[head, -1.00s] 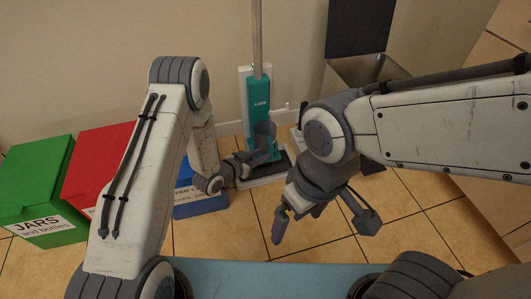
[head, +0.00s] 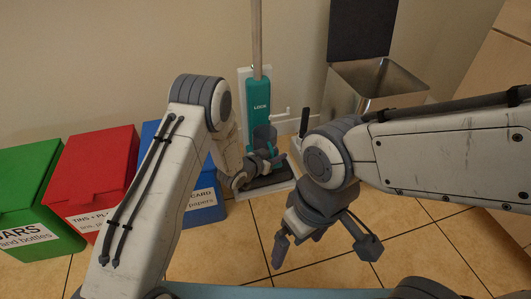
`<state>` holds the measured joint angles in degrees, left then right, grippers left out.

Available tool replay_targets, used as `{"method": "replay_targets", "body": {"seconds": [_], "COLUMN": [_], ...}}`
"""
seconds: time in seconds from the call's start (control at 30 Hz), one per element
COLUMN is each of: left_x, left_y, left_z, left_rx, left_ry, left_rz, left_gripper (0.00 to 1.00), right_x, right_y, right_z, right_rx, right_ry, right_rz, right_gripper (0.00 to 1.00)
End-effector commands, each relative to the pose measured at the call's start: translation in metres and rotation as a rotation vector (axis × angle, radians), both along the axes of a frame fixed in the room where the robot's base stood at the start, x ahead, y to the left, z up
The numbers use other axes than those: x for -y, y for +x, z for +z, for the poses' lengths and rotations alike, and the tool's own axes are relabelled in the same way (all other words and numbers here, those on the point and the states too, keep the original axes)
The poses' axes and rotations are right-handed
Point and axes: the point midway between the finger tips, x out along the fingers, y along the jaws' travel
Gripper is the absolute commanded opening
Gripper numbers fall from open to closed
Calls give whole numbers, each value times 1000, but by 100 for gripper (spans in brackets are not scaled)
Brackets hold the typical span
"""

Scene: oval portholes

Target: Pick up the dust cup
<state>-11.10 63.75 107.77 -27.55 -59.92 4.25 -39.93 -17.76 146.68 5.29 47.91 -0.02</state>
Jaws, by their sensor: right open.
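A teal upright vacuum (head: 258,98) marked with white lettering stands against the wall on a dark and white base. A dark grey cup (head: 264,134), which looks like the dust cup, sits low at its front. My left gripper (head: 272,158) is at the cup's lower part, just below it and overlapping it in the picture. Its fingers are small and dark there, so I cannot tell whether they are apart or closed on the cup. My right gripper (head: 324,252) is open and empty above the tiled floor, nearer to me and to the right.
Green (head: 30,190), red (head: 98,172) and blue (head: 200,208) labelled bins stand at the left, the blue one partly behind my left arm. An open metal bin (head: 375,82) with its dark lid raised stands right of the vacuum. Tiled floor is clear in front.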

Motion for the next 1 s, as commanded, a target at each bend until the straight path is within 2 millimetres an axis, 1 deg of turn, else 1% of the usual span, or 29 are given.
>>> {"method": "replay_targets", "body": {"seconds": [0.23, 0.27, 0.3, 0.33, 0.37, 0.77, 0.87, 1.0], "left_x": [1, 1, 1, 1, 1, 1, 1, 1], "left_y": [2, 2, 2, 2, 2, 2, 2, 2], "left_z": [0, 0, 0, 0, 0, 3, 9, 25], "left_rx": [0, 0, 0, 0, 0, 1, 1, 1], "left_ry": [0, 0, 0, 0, 0, 0, 0, 0], "left_rz": [0, 0, 0, 0, 0, 0, 0, 0], "left_gripper": [32, 28, 13, 2, 0, 0, 0, 0], "right_x": [0, 0, 0, 0, 0, 0, 0, 0], "right_y": [0, 0, 0, 0, 0, 0, 0, 0], "right_z": [-1, -1, -1, -1, -1, 2, 7, 20], "right_rx": [0, 0, 0, 0, 0, 0, 0, 0], "right_ry": [0, 0, 0, 0, 0, 0, 0, 0], "right_rz": [0, 0, 0, 0, 0, 0, 0, 0], "right_gripper": [100, 100, 100, 100, 100, 100, 100, 100]}}
